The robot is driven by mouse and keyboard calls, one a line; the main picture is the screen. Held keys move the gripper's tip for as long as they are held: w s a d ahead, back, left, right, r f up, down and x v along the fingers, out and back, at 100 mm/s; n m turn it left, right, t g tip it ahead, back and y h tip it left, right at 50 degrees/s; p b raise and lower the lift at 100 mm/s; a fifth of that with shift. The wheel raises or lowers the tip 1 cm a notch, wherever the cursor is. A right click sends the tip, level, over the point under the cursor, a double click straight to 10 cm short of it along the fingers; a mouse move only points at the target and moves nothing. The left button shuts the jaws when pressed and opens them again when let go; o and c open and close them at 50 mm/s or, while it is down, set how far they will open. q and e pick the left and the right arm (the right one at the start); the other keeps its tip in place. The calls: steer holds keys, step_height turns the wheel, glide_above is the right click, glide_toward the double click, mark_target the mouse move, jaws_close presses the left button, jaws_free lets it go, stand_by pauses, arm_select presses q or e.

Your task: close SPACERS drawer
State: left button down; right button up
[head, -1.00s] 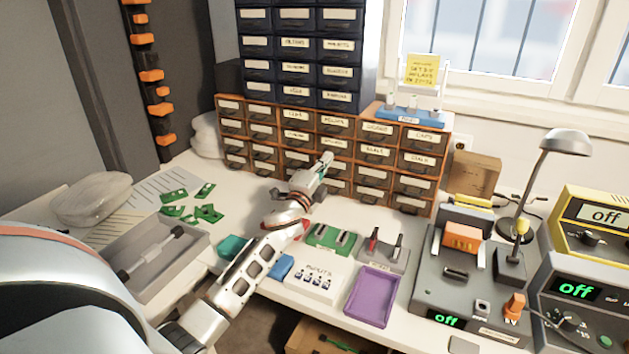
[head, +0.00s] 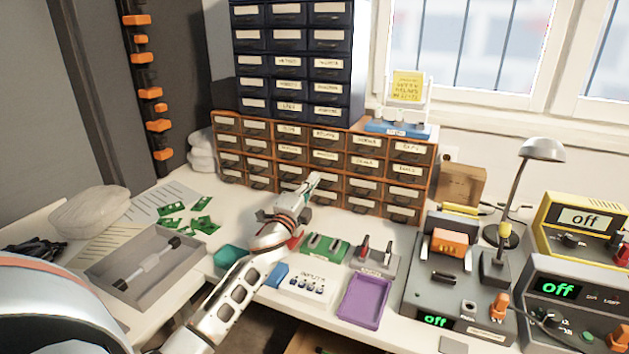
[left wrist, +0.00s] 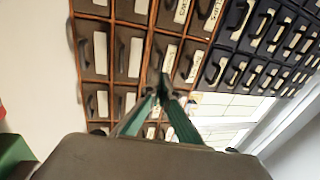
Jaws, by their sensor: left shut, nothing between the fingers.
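The orange-brown drawer cabinet (head: 350,135) stands at the back of the bench, with rows of small dark drawers bearing white labels. A dark blue drawer cabinet (head: 297,60) rises behind it. The label text is too small and blurred to single out the SPACERS drawer, and no drawer clearly stands out from the fronts. My left gripper (head: 315,180) is shut and empty, in front of the lower middle drawers; I cannot tell whether it touches them. In the left wrist view, its closed green fingertips (left wrist: 162,90) point toward the drawer fronts (left wrist: 125,60). My right gripper is not in view.
A grey tray (head: 150,265) and green boards (head: 190,218) lie left of my arm. A purple tray (head: 363,302), a green block (head: 325,247) and a grey test unit (head: 455,280) with a lamp (head: 540,150) stand to the right. Bare bench lies before the cabinet.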

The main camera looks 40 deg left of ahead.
arm_select(q)
steer(key=v, duration=0.9)
steer(key=shift+p, duration=0.3)
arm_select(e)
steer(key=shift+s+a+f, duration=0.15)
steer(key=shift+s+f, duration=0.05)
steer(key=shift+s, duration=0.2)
arm_select(q)
steer(key=shift+s+f, duration=0.1)
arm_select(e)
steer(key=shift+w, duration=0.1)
